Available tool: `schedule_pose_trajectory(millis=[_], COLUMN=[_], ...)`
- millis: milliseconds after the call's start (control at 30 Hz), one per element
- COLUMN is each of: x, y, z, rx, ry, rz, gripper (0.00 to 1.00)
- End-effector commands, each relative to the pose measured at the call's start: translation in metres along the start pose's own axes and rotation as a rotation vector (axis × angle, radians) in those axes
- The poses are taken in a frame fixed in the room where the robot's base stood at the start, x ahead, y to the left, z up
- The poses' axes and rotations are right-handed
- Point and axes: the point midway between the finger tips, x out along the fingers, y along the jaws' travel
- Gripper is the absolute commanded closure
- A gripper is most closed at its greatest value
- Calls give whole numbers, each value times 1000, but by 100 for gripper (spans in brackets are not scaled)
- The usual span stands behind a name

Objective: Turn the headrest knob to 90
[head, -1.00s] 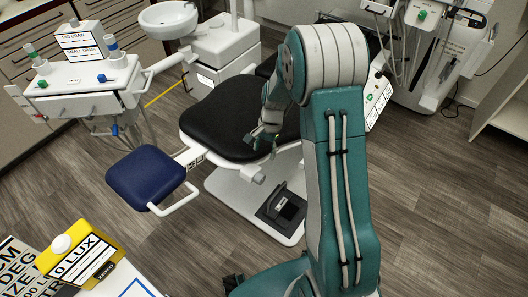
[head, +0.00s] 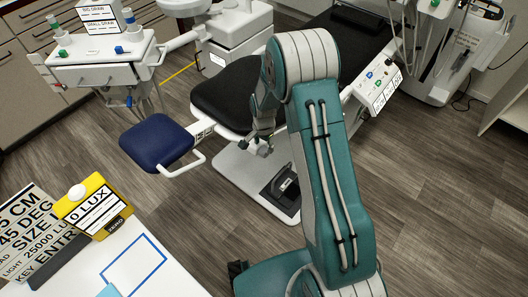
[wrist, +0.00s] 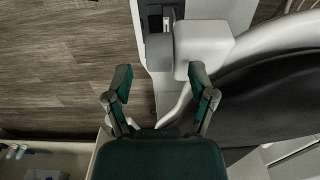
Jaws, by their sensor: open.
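The blue headrest (head: 157,142) sticks out at the left end of the black dental chair (head: 228,97) on a metal bracket. A pale knob-like block (head: 264,151) shows at the chair's near edge, by my gripper (head: 258,138). I cannot tell whether it is the headrest knob, and I see no angle reading on it. In the wrist view my gripper (wrist: 159,82) is open and empty, its fingers spread. A white rounded block (wrist: 203,46) lies beyond the fingertips, up and right of their middle, with the chair's black cushion (wrist: 275,95) to the right.
The chair's white base (head: 250,180) and black foot pedal (head: 284,185) stand below. A labelled control box (head: 378,85) is on the right. A white table with a yellow "LUX" device (head: 95,207) is at lower left. Floor at right is clear.

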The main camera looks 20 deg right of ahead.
Motion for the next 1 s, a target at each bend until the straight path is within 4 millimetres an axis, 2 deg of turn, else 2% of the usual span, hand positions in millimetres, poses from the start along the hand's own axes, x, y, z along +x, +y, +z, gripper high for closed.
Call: schedule_pose_trajectory(millis=[100, 233, 600, 633, 667, 700, 767, 800, 1000], x=[21, 36, 43, 43, 43, 43, 43, 43, 43], y=[0, 0, 0, 0, 0, 0, 0, 0, 0], z=[0, 0, 0, 0, 0, 0, 0, 0, 0], rx=[0, 0, 0, 0, 0, 0, 0, 0, 1], ry=[-1, -1, 0, 0, 0, 0, 0, 0, -3], rz=[1, 1, -1, -1, -1, -1, -1, -1, -1], gripper=[28, 28, 28, 37, 50, 68, 95, 100, 100])
